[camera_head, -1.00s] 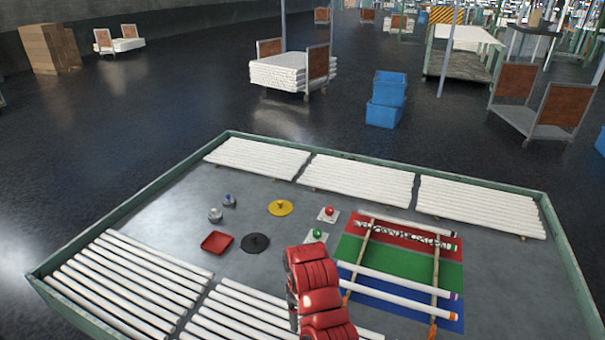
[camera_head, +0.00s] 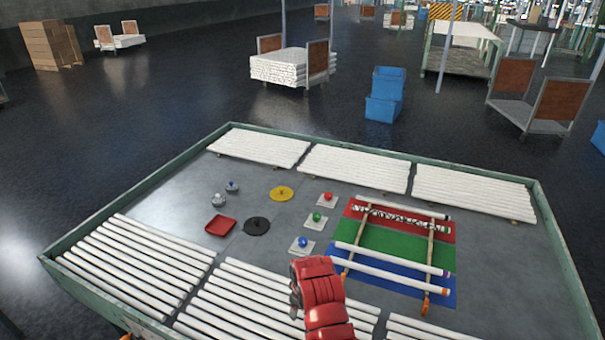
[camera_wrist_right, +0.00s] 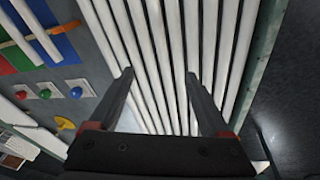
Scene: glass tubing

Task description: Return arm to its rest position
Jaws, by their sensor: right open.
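My right arm (camera_head: 320,295), with red covers, comes in from the bottom edge of the head view, over the near tube racks. Its gripper is hidden there. In the right wrist view the right gripper (camera_wrist_right: 159,75) is open, with nothing between its two dark fingers. White tubes (camera_wrist_right: 165,35) lie beyond the fingertips; I cannot tell how far below. My left gripper does not show.
A green-rimmed table (camera_head: 95,220) holds white tube stacks (camera_head: 260,146) along its far and near sides. Red, green and blue buttons (camera_head: 303,242) stand in its middle, left of a striped mat (camera_head: 384,240) bearing tubes on wooden rails. A red tray (camera_head: 220,226) lies further left.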

